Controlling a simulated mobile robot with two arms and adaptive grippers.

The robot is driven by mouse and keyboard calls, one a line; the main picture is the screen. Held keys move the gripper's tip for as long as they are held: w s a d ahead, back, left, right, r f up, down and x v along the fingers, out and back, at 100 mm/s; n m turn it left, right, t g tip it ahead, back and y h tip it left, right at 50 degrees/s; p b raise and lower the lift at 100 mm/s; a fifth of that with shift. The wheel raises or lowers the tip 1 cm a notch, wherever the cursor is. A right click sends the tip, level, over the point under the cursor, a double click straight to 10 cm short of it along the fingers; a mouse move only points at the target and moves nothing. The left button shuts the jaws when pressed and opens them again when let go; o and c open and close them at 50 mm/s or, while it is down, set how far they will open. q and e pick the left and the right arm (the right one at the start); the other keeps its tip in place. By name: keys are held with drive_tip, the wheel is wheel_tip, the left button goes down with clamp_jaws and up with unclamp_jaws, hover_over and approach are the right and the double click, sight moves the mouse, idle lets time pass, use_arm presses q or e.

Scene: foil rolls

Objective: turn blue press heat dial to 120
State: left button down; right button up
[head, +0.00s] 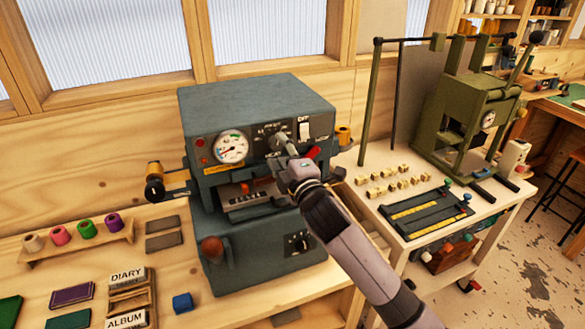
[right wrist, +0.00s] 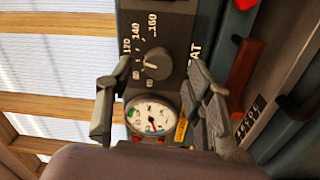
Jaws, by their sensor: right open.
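The blue press (head: 255,103) stands on the bench in the middle of the head view. Its black heat dial (right wrist: 156,66) shows in the right wrist view, with numbers including 120, 140 and 160 around it. A pale pointer mark on the dial faces picture left, toward the low numbers; the exact reading is too small to tell. My right gripper (head: 288,148) is at the press's front panel, and in the wrist view its open fingers (right wrist: 153,85) lie either side of the dial, apart from it. In the head view the gripper partly covers the dial area. My left gripper is out of view.
A round gauge (head: 231,147) sits left of the dial on the panel. A green press (head: 465,120) stands on the right table. Foil rolls stand on a rack (head: 75,243) at left.

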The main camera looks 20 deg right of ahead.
drive_tip(key=s, duration=0.9)
drive_tip(key=shift+s+d+f, duration=0.15)
drive_tip(key=shift+s+d, duration=0.1)
drive_tip(key=shift+s, duration=0.15)
drive_tip(key=d+f+m+g+h+b, duration=0.1)
drive_tip(key=d+f+m+g, duration=0.15)
drive_tip(key=f, duration=1.45)
drive_tip(key=d+f+m+g+b, duration=0.1)
drive_tip(key=f+m+g, duration=0.25)
drive_tip(key=f, duration=1.35)
drive_tip(key=s+d+f+m+g, duration=0.1)
drive_tip(key=s+f+g, duration=0.1)
drive_tip(key=s+f, duration=0.7)
drive_tip(key=s+f+m+g, duration=0.25)
drive_tip(key=s+f, duration=0.25)
drive_tip(key=f, duration=0.8)
drive_tip(key=s+f+m+g, duration=0.1)
drive_tip(key=s+f+g, duration=0.1)
drive_tip(key=s+f, duration=0.4)
drive_tip(key=s+a+f+m+g+b, duration=0.1)
drive_tip(key=s+f, duration=0.5)
drive_tip(key=s, duration=1.1)
drive_tip(key=s+f+m+g+b, duration=0.1)
drive_tip(key=s+f+m+g, duration=0.2)
drive_tip(key=s+f, duration=0.3)
drive_tip(key=s+g, duration=0.1)
drive_tip(key=s, duration=0.4)
drive_tip(key=shift+s+a+f, duration=0.25)
